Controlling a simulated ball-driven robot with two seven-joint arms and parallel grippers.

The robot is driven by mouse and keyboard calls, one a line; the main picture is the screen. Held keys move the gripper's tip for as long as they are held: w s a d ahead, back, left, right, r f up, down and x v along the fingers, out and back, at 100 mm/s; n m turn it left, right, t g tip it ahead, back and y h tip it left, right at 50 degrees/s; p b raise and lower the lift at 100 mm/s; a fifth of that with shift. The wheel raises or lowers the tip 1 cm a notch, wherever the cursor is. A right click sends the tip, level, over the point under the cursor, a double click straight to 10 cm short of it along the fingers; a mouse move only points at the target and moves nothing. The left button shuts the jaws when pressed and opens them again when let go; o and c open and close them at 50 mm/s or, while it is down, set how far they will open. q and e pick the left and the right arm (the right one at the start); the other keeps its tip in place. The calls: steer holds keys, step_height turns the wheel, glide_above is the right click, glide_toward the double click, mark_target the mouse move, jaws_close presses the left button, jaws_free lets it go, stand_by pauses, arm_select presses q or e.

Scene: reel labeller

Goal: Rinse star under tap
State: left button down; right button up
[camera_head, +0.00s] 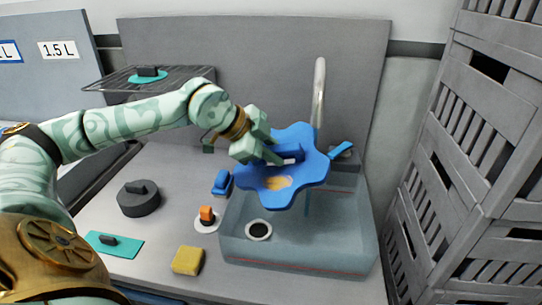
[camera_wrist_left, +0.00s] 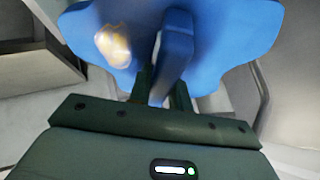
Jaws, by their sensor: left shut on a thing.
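The star (camera_head: 268,186) is a wide blue wavy-edged plate with a raised blue grip bar and a yellowish patch. My left gripper (camera_head: 270,152) is shut on that bar and holds the star tilted above the basin. In the left wrist view the fingers (camera_wrist_left: 163,92) lie on both sides of the bar, and the star (camera_wrist_left: 225,40) fills the upper part with a pale patch on it. The grey tap (camera_head: 319,92) rises behind the star; its lower part is hidden. A thin bluish vertical streak shows below the star. My right gripper is not in view.
The clear basin (camera_head: 345,245) holds bluish water. A yellow sponge (camera_head: 187,260), an orange-handled white disc (camera_head: 207,226), a dark round piece (camera_head: 139,204) and a teal plate (camera_head: 128,247) lie left of it. A wire rack (camera_head: 112,83) is behind; grey slatted crates (camera_head: 470,150) stand right.

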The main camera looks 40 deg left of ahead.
mark_target(294, 136)
arm_select(q)
steer(key=w, duration=0.3)
steer(key=w+f, duration=0.1)
steer(key=w, duration=0.5)
steer(key=shift+w+d+f, duration=0.2)
steer(key=shift+w+f, duration=0.1)
steer(key=shift+f, duration=0.05)
steer(key=shift+w+f+p, duration=0.15)
steer(key=shift+w+f, duration=0.05)
steer(key=shift+w, duration=0.5)
steer(key=shift+w+f+p, duration=0.15)
steer(key=shift+w, duration=0.5)
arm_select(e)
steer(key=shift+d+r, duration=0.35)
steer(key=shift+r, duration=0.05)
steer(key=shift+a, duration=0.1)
arm_select(q)
steer(key=shift+d, duration=0.1)
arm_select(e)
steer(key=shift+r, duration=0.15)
arm_select(q)
steer(key=shift+d+p, duration=0.5)
steer(key=shift+p, duration=0.05)
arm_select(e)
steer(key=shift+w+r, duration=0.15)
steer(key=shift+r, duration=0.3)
arm_select(q)
steer(key=shift+a, duration=0.25)
